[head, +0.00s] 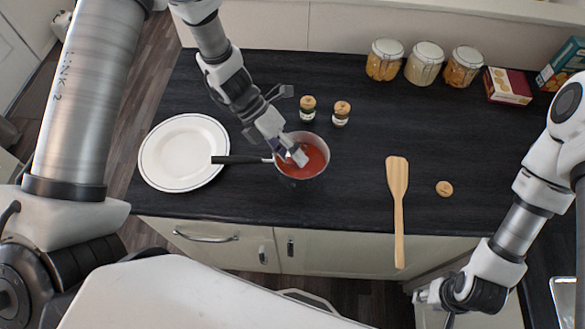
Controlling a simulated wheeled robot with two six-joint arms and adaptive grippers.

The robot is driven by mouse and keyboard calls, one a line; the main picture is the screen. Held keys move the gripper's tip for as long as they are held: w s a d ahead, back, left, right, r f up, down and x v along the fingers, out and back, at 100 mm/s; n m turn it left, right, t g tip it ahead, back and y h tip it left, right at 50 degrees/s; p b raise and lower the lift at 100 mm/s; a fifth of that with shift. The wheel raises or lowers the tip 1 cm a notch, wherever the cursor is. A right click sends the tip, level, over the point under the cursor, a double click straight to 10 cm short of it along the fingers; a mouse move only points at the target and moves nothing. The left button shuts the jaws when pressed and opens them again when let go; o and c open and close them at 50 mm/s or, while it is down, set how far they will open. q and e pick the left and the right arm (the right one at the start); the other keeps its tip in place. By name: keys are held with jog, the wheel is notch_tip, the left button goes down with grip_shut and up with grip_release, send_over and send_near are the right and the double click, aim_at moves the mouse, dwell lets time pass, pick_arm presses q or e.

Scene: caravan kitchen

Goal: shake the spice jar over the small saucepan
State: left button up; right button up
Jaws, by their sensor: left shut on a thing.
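The small saucepan (322,171) stands on the dark worktop with red sauce in it and its black handle pointing left. My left gripper (287,147) is over the pan's left part, shut on a small pale thing (300,158). This is probably the spice jar, but it is mostly hidden by the fingers, so its tilt and mouth cannot be made out. Two cork-topped spice jars (307,109) (341,113) stand upright behind the pan. A round cork lid (444,188) lies at the right. My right gripper (430,298) is beyond the counter's front edge, its fingers unclear.
A white plate (160,153) lies left of the pan, under its handle's end. A wooden spatula (397,190) lies to the right. Large storage jars (424,64) and a red box (508,86) stand along the back. The worktop between pan and spatula is clear.

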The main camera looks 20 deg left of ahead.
pick_arm(q)
jog(key=shift+f+b, duration=0.4)
jog(key=shift+s+r+t, duration=0.1)
jog(key=shift+r+t, duration=0.05)
jog(key=shift+t, duration=0.25)
jog(key=shift+r, duration=0.15)
jog(key=m+t+b, duration=0.1)
jog(key=b, duration=0.5)
jog(key=f+t+b, duration=0.1)
jog(key=t+b, duration=0.1)
jog(key=b, duration=0.3)
jog(key=shift+f+m+b, duration=0.3)
jog(key=shift+m+b, duration=0.05)
jog(key=shift+m, duration=0.05)
jog(key=shift+r, duration=0.4)
jog(key=t+b, duration=0.1)
jog(key=b, duration=0.5)
jog(key=f+m+t+b, duration=0.1)
jog(key=t+b, duration=0.1)
jog(key=b, duration=0.4)
jog(key=shift+f+m+b, duration=0.25)
jog(key=shift+m+b, duration=0.05)
jog(key=shift+r, duration=0.35)
pick_arm(e)
notch_tip(320, 180, down, 26)
jog(key=shift+f, duration=0.2)
